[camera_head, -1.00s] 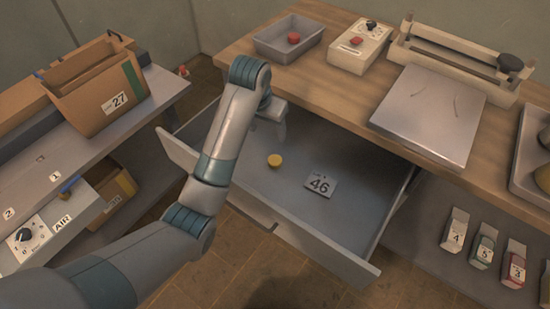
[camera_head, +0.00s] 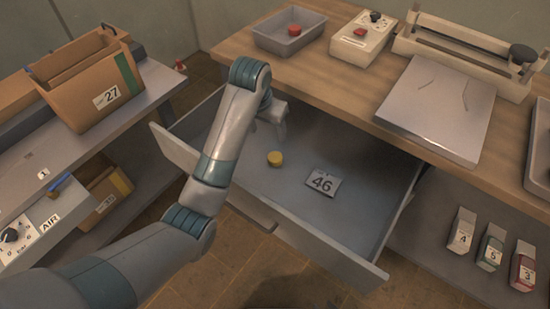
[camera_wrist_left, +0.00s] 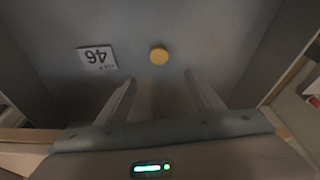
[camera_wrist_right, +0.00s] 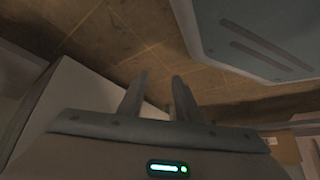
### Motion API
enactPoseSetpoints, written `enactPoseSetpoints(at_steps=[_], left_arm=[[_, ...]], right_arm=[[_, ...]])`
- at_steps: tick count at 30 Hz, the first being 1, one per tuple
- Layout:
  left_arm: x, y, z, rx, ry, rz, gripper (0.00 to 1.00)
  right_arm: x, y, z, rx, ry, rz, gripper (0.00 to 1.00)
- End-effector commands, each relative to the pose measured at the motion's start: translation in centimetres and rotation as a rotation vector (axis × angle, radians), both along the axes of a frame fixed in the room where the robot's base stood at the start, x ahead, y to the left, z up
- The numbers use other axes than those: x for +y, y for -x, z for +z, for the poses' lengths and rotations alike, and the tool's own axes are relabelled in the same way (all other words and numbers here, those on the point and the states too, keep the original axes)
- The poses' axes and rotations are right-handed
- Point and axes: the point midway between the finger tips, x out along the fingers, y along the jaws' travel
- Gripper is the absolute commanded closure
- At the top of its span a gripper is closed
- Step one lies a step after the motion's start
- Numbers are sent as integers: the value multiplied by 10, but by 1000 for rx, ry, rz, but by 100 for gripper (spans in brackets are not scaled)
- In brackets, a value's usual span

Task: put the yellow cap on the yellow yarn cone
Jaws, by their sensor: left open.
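The yellow cap (camera_head: 275,158) lies on the floor of the open grey drawer (camera_head: 335,228), beside the card marked 46 (camera_head: 322,182). The cap also shows in the left wrist view (camera_wrist_left: 159,56), ahead of the fingertips. My left gripper (camera_head: 275,122) is over the far left part of the drawer. In the left wrist view its fingers (camera_wrist_left: 160,78) are spread with nothing between them, apart from the cap. My right gripper shows only in its own wrist view, its fingers (camera_wrist_right: 159,76) apart and empty above brown floor tiles. I see no yellow yarn cone in any view.
The wooden bench (camera_head: 330,78) above the drawer holds a grey tray (camera_head: 270,40) with a red object, a control box (camera_head: 362,40) and a metal plate (camera_head: 437,110). A cardboard box marked 27 (camera_head: 88,85) stands on the left table. Small numbered boxes (camera_head: 490,250) stand lower right.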

Motion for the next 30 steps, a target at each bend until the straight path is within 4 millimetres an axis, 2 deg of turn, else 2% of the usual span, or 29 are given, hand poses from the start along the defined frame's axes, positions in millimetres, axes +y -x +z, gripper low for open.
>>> enactPoseSetpoints(at_steps=[8,21,25,30], left_arm=[[-3,-7,-31,5,-2,0,38],[-12,-25,-103,3,-1,0,38],[-13,-28,-113,2,-1,0,38],[-14,-29,-116,1,0,0,38]], right_arm=[[-3,7,-2,18,6,-1,69],[-11,24,-10,65,22,-1,69],[-12,26,-11,71,24,-1,69],[-12,26,-11,71,24,-1,69]])
